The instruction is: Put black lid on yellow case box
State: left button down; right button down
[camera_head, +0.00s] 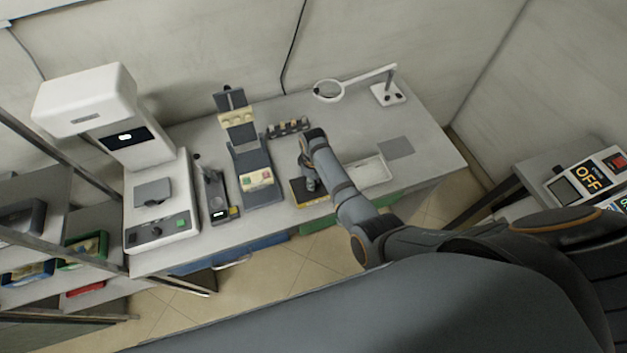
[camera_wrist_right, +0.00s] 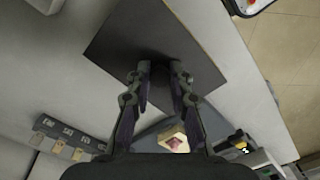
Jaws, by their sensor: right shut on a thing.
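The yellow case box (camera_head: 312,201) sits near the front edge of the grey table, its yellow side showing below a dark top. My right gripper (camera_head: 309,186) is directly over it, pointing down. In the right wrist view the fingers (camera_wrist_right: 160,88) are shut on the middle of the black lid (camera_wrist_right: 118,42), a flat dark square. The lid covers nearly all of the box in that view. I cannot tell whether the lid rests fully on the box or is slightly above it. My left gripper is not in view.
A dark stand (camera_head: 252,160) with a cream block is left of the box. A slotted holder (camera_head: 289,127) with small parts is behind. A white tray (camera_head: 372,171) lies right, beside a grey mat (camera_head: 396,147). A magnifier lamp (camera_head: 388,93) and a large white machine (camera_head: 160,205) flank the table.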

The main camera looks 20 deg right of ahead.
jog(key=c, duration=1.1)
grip_release()
jog(key=shift+f, duration=0.1)
notch_tip(320, 180, up, 12)
